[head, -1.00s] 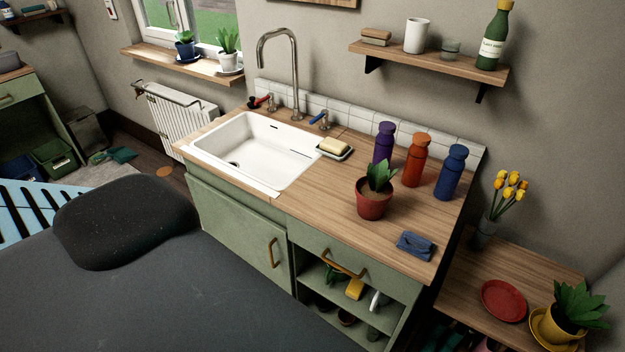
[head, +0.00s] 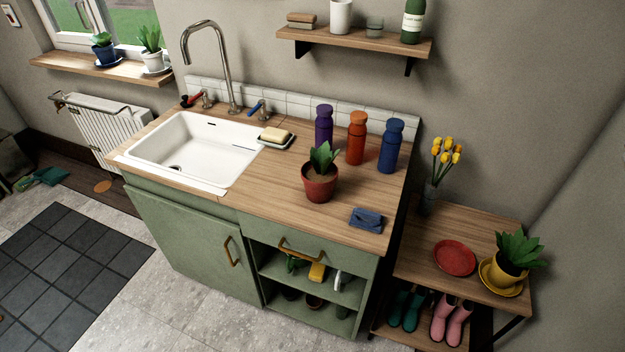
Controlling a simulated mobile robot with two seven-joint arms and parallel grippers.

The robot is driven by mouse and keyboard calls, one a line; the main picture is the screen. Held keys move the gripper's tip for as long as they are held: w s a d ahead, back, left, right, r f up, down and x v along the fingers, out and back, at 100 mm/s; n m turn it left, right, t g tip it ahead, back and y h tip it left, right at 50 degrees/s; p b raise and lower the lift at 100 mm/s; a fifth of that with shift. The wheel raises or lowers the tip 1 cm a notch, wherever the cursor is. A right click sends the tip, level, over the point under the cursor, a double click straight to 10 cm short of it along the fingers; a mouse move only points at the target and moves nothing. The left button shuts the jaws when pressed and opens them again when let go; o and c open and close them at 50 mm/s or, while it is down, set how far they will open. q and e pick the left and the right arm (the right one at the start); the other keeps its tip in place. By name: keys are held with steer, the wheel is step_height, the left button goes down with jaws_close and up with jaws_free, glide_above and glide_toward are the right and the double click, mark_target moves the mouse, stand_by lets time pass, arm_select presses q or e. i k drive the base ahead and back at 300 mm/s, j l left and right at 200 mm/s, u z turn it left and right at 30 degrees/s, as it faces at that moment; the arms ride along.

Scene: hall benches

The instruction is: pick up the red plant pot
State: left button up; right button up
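The red plant pot (head: 320,186) stands upright on the wooden counter (head: 262,208), right of the sink, with a green leafy plant in brown soil. It is in front of the purple and orange bottles and left of a folded blue cloth. Nothing hides it. Neither of my grippers shows in the head view.
A purple bottle (head: 323,128), an orange bottle (head: 356,138) and a blue bottle (head: 391,146) stand behind the pot. A blue cloth (head: 366,220) lies near the counter's front right. The white sink (head: 190,150) is on the left. A low side table (head: 415,258) stands at right.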

mark_target(319, 174)
steer(key=u, duration=1.55)
steer(key=k+l, duration=0.3)
steer(key=l, duration=0.2)
